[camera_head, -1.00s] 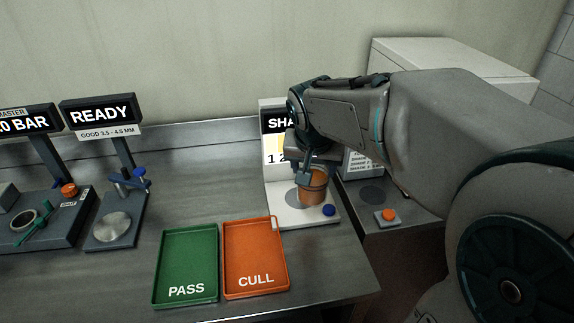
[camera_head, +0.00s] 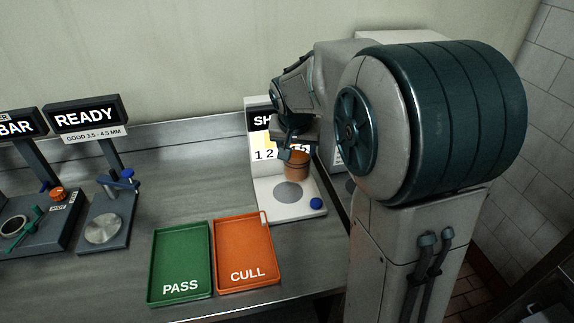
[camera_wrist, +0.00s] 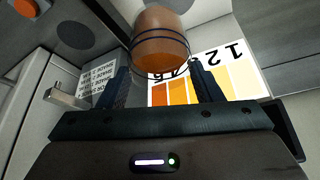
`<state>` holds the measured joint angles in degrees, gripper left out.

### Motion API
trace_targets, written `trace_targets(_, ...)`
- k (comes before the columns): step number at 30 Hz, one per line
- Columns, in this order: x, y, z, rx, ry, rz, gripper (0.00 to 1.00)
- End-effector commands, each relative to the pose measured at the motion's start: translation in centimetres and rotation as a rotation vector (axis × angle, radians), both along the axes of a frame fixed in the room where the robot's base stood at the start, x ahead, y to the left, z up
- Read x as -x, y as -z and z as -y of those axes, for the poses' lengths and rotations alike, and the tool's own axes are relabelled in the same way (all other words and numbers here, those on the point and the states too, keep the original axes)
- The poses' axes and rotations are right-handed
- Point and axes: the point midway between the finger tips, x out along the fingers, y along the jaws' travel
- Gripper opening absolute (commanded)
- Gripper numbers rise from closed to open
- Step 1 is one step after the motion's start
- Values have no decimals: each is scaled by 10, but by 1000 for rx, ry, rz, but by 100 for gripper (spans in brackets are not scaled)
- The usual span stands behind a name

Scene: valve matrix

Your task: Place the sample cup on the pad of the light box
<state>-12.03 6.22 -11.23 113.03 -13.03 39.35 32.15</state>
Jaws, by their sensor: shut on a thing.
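The sample cup (camera_head: 297,167), clear with orange-brown contents, is in my gripper, and it also shows in the wrist view (camera_wrist: 160,40). My gripper (camera_head: 291,153) is shut on the cup, with one finger on each side of it in the wrist view (camera_wrist: 162,80). The light box (camera_head: 268,207) is white, with a shade chart at its back and a blue button at its front right. Its round grey pad (camera_head: 288,191) is clear and shows in front of the cup. The cup appears above the light box base; its exact height is hard to tell.
A green PASS tray (camera_head: 180,263) and an orange CULL tray (camera_head: 244,252) lie empty in front of the light box. A READY gauge stand (camera_head: 104,229) is at the left. My arm hides much of the right side.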

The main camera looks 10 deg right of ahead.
Motion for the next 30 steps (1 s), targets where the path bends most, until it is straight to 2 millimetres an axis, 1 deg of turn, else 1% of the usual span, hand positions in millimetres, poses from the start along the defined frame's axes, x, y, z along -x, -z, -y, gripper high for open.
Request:
trace_targets(1, 1, 4, -9, 0, -4, -1, 9)
trace_targets(3, 2, 9, -17, 1, -3, -1, 9)
trace_targets(6, 3, 14, -23, 0, 0, 0, 9)
trace_targets(8, 3, 18, -24, 0, 1, -1, 9)
trace_targets(12, 3, 39, -24, 2, 0, -4, 9)
trace_targets(15, 3, 51, -24, 1, 2, -2, 9)
trace_targets(18, 3, 55, -24, 0, 1, 1, 9)
trace_targets(24, 3, 55, -24, 0, 1, 1, 9)
trace_targets(29, 3, 60, -24, -1, 1, 1, 9)
trace_targets(30, 3, 59, -24, 0, 1, 0, 65)
